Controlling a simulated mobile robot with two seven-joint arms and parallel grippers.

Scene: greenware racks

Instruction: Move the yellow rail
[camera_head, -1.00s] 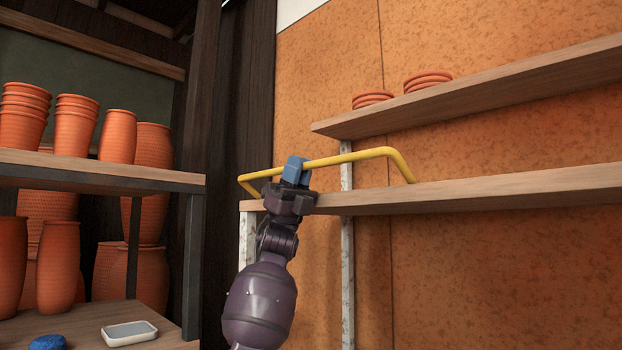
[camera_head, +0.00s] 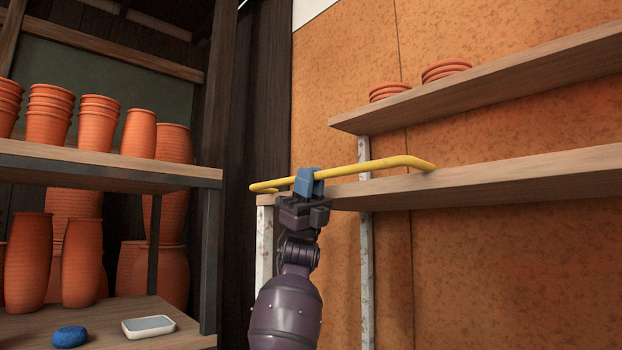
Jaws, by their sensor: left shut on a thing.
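The yellow rail (camera_head: 380,164) is a long bar with bent ends. It lies at the left end of the lower wooden shelf (camera_head: 480,183) on the right, at about the height of its top. Its left end reaches out past the shelf's end. My left gripper (camera_head: 309,181), with blue fingers, is shut on the rail left of its middle, at the shelf's front edge. The fingers hide a short piece of the rail. I cannot tell whether the rail touches the shelf. My right gripper is not in view.
An upper shelf (camera_head: 460,92) with stacked orange saucers (camera_head: 445,71) runs above the rail. A rack on the left holds several orange pots (camera_head: 98,128). A blue lump (camera_head: 69,337) and a pale tray-like object (camera_head: 148,326) lie on its lower board.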

